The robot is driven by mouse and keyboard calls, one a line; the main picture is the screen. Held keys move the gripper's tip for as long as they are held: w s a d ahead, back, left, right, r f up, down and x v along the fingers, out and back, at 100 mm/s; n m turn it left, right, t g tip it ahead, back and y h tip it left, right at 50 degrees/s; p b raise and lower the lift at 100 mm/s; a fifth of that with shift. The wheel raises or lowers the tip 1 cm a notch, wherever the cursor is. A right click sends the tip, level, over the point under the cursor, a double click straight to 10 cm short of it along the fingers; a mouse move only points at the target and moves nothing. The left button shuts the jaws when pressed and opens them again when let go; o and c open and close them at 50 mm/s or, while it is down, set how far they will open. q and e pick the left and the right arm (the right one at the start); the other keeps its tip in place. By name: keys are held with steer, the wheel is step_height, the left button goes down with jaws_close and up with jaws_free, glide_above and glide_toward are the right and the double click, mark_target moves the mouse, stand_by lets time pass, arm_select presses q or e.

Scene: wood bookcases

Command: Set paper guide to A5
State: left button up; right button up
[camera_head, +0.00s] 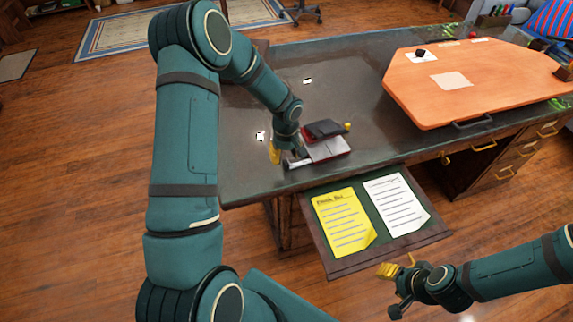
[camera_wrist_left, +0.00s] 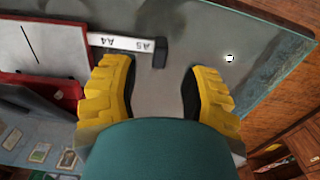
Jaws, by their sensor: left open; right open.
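A paper punch (camera_head: 328,150), red and grey with a dark lever, stands on the desk near its front edge. Its pale paper guide (camera_head: 297,161) sticks out to the left. In the left wrist view the white guide (camera_wrist_left: 110,42) carries upside-down A4 and A5 marks and ends in a dark stop (camera_wrist_left: 160,53); A5 is nearer the stop. My left gripper (camera_head: 277,152) is beside the punch, partly hidden by its arm. In the left wrist view its yellow fingers (camera_wrist_left: 159,85) are open and empty, with the stop ahead of the gap. My right gripper (camera_head: 392,268) is open, empty, before the drawer.
An open drawer (camera_head: 438,234) below the desktop (camera_head: 250,105) holds a yellow sheet (camera_head: 343,222) and a white sheet (camera_head: 396,205). An orange board (camera_head: 500,85) lies on the desk to the right. The desktop behind the punch is mostly clear.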

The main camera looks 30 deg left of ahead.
mark_target(286, 163)
arm_select(q)
steer(key=shift+f, duration=2.35)
jaws_close()
